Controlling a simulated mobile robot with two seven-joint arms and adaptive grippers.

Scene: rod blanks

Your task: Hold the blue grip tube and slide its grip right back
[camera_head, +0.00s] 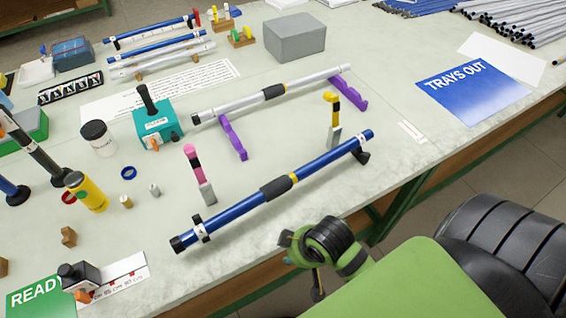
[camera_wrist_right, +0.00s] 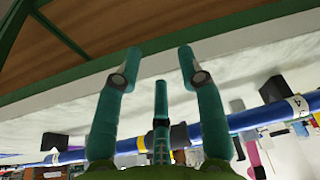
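The blue grip tube (camera_head: 322,163) lies diagonally across the front of the table on black supports at both ends. It has black end caps and a white label near its left end. Its dark grip (camera_head: 274,189), with a yellow band at its right edge, is around the tube near the middle. My right gripper (camera_head: 300,262) is in front of the tube, near the table's front edge, apart from it. In the right wrist view its teal fingers (camera_wrist_right: 159,58) are spread and empty. The blue tube (camera_wrist_right: 262,117) runs behind them, partly hidden. My left gripper is not in view.
A silver tube (camera_head: 310,81) lies behind on purple stands (camera_head: 235,138). A pink-topped post (camera_head: 198,175) and a yellow-topped post (camera_head: 333,118) stand behind the blue tube. A teal box (camera_head: 156,122) and yellow bottle (camera_head: 86,191) stand left. The table front right of the tube is mostly clear.

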